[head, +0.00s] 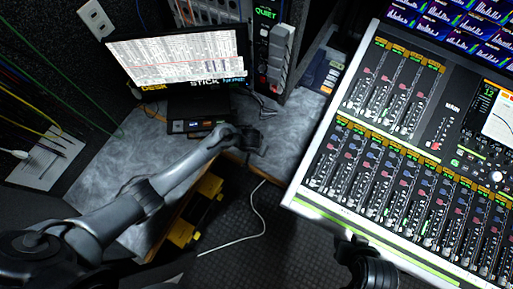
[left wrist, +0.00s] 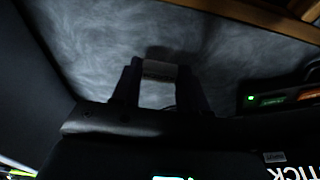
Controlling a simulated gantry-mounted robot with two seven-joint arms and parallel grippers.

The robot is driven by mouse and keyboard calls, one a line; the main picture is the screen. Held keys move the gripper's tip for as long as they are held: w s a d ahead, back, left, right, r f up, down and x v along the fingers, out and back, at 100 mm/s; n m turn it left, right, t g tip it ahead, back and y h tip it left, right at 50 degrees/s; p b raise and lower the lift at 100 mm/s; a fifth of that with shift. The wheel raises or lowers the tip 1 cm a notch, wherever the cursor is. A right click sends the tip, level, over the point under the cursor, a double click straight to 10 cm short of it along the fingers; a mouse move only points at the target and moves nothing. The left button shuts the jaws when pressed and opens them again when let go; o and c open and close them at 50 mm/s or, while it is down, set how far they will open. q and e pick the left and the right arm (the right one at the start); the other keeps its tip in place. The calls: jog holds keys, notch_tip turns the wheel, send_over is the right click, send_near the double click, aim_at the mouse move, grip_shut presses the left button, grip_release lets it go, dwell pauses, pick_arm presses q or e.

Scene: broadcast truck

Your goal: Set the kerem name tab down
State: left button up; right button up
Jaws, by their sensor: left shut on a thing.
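The name tab, a small pale strip (left wrist: 160,70), sits between the fingertips of my left gripper (left wrist: 159,80) in the left wrist view; its lettering is too dim to read. The gripper is shut on it over the grey mottled desk top (left wrist: 225,55), with a dark shadow close by. I cannot tell whether the tab touches the desk. In the head view my left gripper (head: 256,140) is over the desk near its front edge, and the tab is hidden there. My right gripper (head: 365,262) shows dark at the bottom; its jaws are unclear.
A monitor (head: 178,60) with a lettered lower bezel stands at the back of the desk. A dark box (head: 198,124) with small lights sits before it. A large mixing console (head: 400,150) fills the right. A white cable (head: 262,212) hangs below the desk edge.

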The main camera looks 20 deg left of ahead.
pick_arm(q)
jog(key=shift+f+b, duration=0.4)
jog(key=shift+f, duration=1.05)
jog(key=shift+f, duration=0.15)
jog(key=o, duration=1)
jog(key=p+v, duration=0.6)
jog(key=v, duration=0.6)
jog(key=shift+r, duration=0.2)
